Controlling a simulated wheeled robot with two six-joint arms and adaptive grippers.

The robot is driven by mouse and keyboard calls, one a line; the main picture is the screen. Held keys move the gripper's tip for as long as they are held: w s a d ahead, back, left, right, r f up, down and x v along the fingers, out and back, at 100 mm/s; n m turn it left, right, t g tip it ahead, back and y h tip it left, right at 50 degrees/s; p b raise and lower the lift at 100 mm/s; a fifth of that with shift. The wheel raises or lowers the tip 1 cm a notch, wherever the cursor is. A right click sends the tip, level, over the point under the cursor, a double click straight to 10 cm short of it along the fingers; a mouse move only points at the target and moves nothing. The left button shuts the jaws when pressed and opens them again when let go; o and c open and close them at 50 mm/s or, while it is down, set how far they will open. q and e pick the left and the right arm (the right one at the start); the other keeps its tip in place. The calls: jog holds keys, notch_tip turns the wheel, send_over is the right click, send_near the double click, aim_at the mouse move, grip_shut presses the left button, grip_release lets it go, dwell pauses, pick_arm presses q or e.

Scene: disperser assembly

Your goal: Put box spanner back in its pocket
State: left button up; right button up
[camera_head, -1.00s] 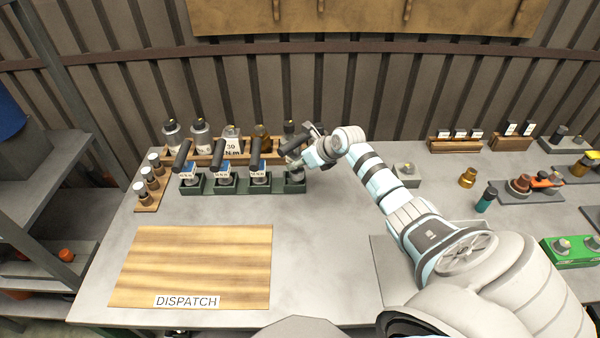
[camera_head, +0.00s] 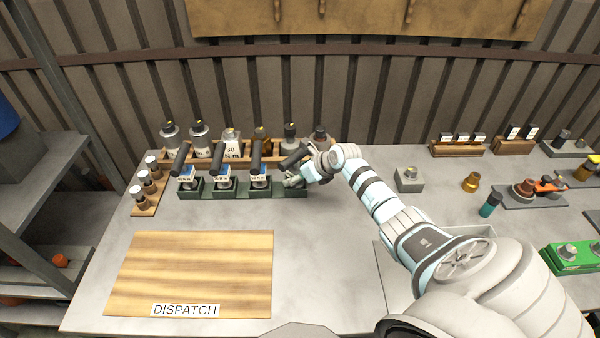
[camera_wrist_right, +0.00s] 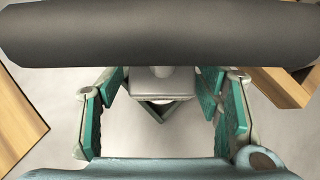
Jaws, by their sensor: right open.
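The box spanner, which I take to be the rightmost black-handled tool (camera_head: 294,158), stands at the right-end pocket of the dark green holder (camera_head: 245,190). Its dark handle (camera_wrist_right: 160,33) crosses the top of the right wrist view. Below it are a short shaft and a pale block (camera_wrist_right: 160,86), over a green-edged pocket (camera_wrist_right: 152,112). My right gripper (camera_head: 293,181) is at this tool, below the handle. Its fingers (camera_wrist_right: 160,98) are open, with visible gaps on both sides of the block. How deep the tool sits is hidden. My left gripper is not in view.
Similar black-handled tools (camera_head: 220,160) stand in the pockets to the left. A wooden rack (camera_head: 245,155) with bottle-like parts is close behind. The wooden dispatch board (camera_head: 190,270) lies empty in front. A grey block (camera_head: 408,180) stands right of my forearm.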

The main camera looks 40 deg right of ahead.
jog(key=p+v, duration=0.4)
jog(key=v, duration=0.8)
jog(key=shift+p, duration=0.35)
jog(key=shift+w+r, duration=0.1)
